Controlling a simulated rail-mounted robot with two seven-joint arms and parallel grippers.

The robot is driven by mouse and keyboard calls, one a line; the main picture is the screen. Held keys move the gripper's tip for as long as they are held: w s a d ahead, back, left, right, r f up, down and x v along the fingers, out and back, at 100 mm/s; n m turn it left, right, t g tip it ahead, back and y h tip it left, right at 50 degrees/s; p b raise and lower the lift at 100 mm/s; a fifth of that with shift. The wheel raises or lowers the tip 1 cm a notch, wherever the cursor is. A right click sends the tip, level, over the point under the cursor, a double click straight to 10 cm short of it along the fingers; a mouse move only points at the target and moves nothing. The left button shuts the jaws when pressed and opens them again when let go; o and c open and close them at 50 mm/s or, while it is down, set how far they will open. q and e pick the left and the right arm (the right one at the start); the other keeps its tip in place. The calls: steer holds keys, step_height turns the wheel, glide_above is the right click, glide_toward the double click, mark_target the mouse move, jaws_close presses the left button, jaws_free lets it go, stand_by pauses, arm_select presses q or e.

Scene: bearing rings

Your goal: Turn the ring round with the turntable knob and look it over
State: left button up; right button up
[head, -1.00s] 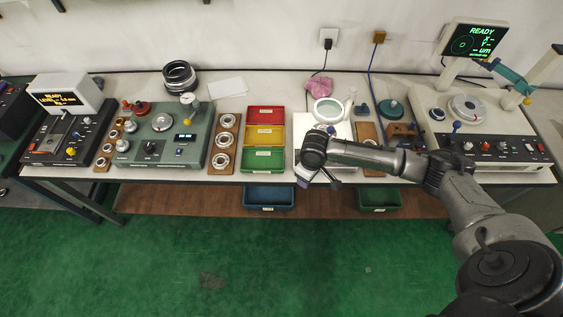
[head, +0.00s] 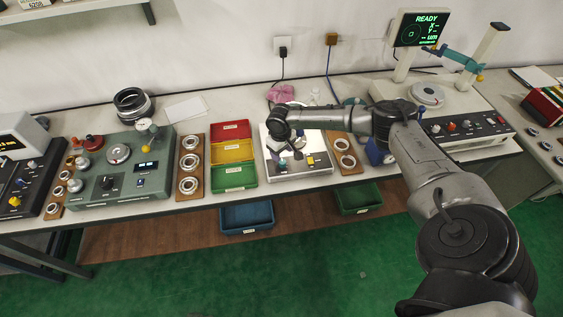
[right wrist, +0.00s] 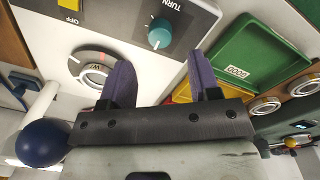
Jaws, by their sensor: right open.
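The white turntable station (head: 318,178) stands at the middle of the bench's front. In the right wrist view its panel shows a teal knob (right wrist: 160,33) beside the word TURN. A silver ring (right wrist: 93,75) sits on the station's round turntable, partly hidden by one finger. My right gripper (right wrist: 158,62) is open and empty. Its two purple fingers point towards the panel, with the knob seen beyond the gap between them, apart from both. In the head view my right arm's wrist covers much of the station. My left gripper is not in view.
Red, yellow and green bins (head: 234,178) stand just left of the station. Wooden trays with rings (head: 190,168) (head: 344,155) flank the bins and station. A green instrument (head: 125,182) is further left, and a white machine with a READY screen (head: 421,28) is at right.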

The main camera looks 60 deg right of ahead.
mark_target(282, 161)
step_height(282, 161, down, 5)
steer(key=shift+r+b, duration=0.1)
steer(key=shift+b, duration=0.2)
steer(key=shift+d+f, duration=0.1)
steer(key=shift+f, duration=0.5)
steer(key=shift+c, duration=0.4)
